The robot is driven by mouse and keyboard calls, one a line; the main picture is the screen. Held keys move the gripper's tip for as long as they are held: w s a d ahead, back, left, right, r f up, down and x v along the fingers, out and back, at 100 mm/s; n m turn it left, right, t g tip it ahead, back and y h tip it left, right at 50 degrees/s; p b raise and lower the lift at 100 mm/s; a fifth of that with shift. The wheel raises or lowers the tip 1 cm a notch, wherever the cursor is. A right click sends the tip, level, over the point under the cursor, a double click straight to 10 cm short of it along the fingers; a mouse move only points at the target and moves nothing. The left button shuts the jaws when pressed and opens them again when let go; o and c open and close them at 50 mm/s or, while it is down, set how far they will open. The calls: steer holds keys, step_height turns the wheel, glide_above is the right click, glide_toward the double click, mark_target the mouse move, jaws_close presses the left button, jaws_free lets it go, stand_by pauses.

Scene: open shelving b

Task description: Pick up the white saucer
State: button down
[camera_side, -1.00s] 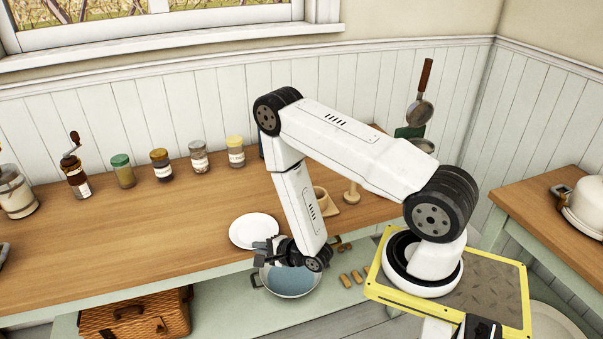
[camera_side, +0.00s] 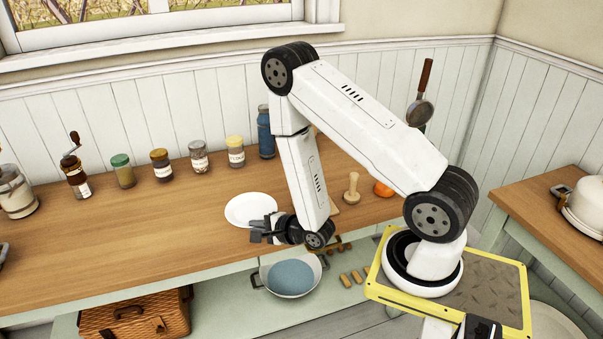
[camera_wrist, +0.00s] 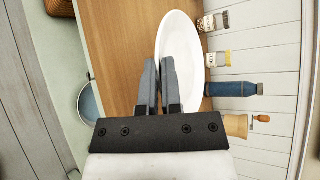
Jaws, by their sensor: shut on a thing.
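The white saucer (camera_side: 250,208) is oval in the side view, at the front part of the wooden counter. It also shows in the wrist view (camera_wrist: 183,50), right of and beyond the fingers. My gripper (camera_side: 258,232) is at the saucer's near rim in the side view. In the wrist view my gripper (camera_wrist: 160,72) has its two fingers close together, with the saucer's edge between or just under their tips. It is shut on the saucer's rim. The fingers hide part of that rim. The saucer appears raised a little above the counter.
Several jars (camera_side: 162,165) and a blue bottle (camera_side: 265,132) stand along the back of the counter (camera_side: 130,240). A pan (camera_side: 290,277) is on the lower shelf. The counter left of the saucer is clear.

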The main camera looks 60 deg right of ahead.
mark_target(273, 205)
steer(key=shift+r, duration=1)
steer(key=shift+d, duration=0.1)
steer(key=shift+w+d+r+m+h, duration=0.2)
steer(key=shift+d+m+h, duration=0.2)
steer(key=shift+d+h, duration=0.15)
steer(key=d+m+h, duration=0.1)
steer(key=d+h, duration=0.1)
steer(key=d+r+m+g+h, duration=0.1)
steer(key=d+m, duration=0.1)
steer(key=d, duration=0.1)
steer(key=d+m+g+h, duration=0.1)
steer(key=d+m+h, duration=0.1)
steer(key=shift+w+d+r+h, duration=0.25)
steer(key=shift+d+r+h, duration=0.1)
steer(key=s+d+r+m+g+h, duration=0.2)
steer(key=s+d+m+g+h, duration=0.2)
steer(key=d+m+g+h, duration=0.1)
steer(key=shift+d+r+m+g+h, duration=0.3)
steer(key=shift+d+m+g, duration=0.55)
steer(key=shift+m+g, duration=0.4)
steer(key=shift+s, duration=0.1)
